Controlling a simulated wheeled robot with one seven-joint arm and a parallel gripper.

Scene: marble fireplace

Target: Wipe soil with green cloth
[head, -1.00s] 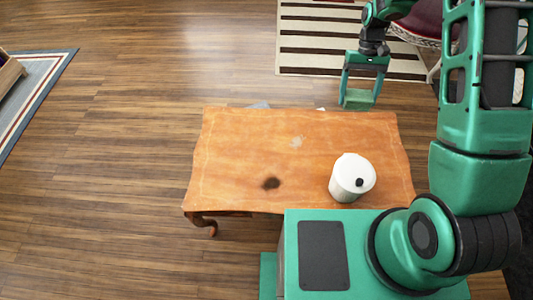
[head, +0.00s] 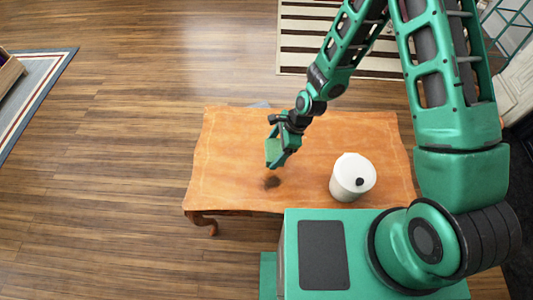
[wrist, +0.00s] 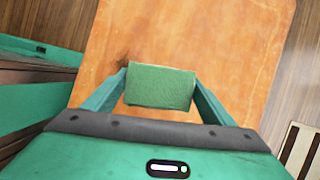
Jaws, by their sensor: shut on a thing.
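My gripper (head: 279,150) is shut on the green cloth (wrist: 160,87), which shows as a flat light-green block between the two fingers in the wrist view. In the head view the cloth (head: 274,151) is partly covered by the gripper. A dark patch of soil (head: 272,182) lies on the wooden table (head: 225,150), just in front of the gripper and cloth on the near side. In the wrist view the soil (wrist: 123,61) shows at the upper left of the cloth. I cannot tell whether the cloth touches the tabletop.
A white canister with a black knob (head: 352,177) stands on the table's near right part. The table's left part is clear. A striped rug (head: 300,40) lies on the floor behind, and another rug (head: 40,90) is at far left.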

